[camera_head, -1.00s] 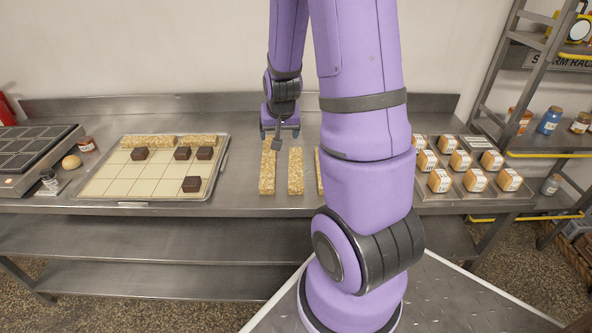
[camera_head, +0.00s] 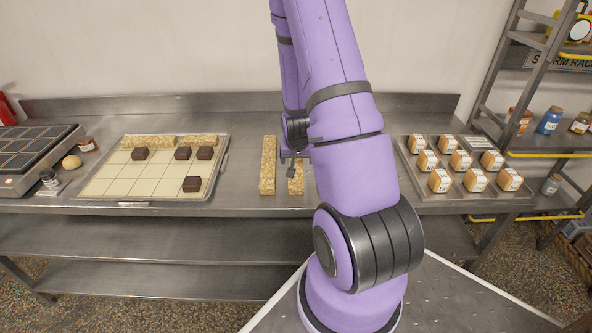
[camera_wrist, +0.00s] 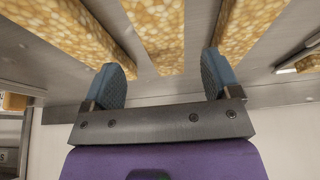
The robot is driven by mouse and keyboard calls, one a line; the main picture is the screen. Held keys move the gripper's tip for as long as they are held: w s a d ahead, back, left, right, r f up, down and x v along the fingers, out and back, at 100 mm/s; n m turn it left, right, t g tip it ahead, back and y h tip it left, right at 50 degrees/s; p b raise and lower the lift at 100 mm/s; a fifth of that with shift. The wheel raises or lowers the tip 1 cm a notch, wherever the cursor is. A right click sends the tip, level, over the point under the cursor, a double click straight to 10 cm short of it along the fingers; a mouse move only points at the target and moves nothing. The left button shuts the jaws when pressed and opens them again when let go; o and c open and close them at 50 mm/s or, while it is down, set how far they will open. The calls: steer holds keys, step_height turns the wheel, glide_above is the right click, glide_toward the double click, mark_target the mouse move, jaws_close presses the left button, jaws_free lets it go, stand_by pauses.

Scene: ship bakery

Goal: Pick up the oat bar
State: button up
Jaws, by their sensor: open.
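Loose oat bars lie lengthwise on the steel counter. The left oat bar (camera_head: 268,165) shows in full in the head view. Only the near end of the middle oat bar (camera_head: 295,187) shows there, below my gripper (camera_head: 292,168); my arm hides the rest and the bar to its right. In the wrist view my gripper (camera_wrist: 163,80) is open and empty, its blue-grey fingers wide apart. The middle oat bar (camera_wrist: 155,32) lines up with the gap between them, with a bar (camera_wrist: 55,35) to the left and another (camera_wrist: 240,30) to the right. I cannot tell the height gap.
A tray (camera_head: 100,187) at left holds two oat bars (camera_head: 150,141) along its back and several dark brown blocks (camera_head: 191,184). A tray of several wrapped loaves (camera_head: 461,160) stands at right.

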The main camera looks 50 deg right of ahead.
mark_target(296, 166)
steer(key=shift+x, duration=2.65)
steer(key=shift+w+a, duration=0.15)
steer(key=shift+w, duration=0.05)
steer(key=shift+c, duration=0.2)
steer(key=c, duration=1.1)
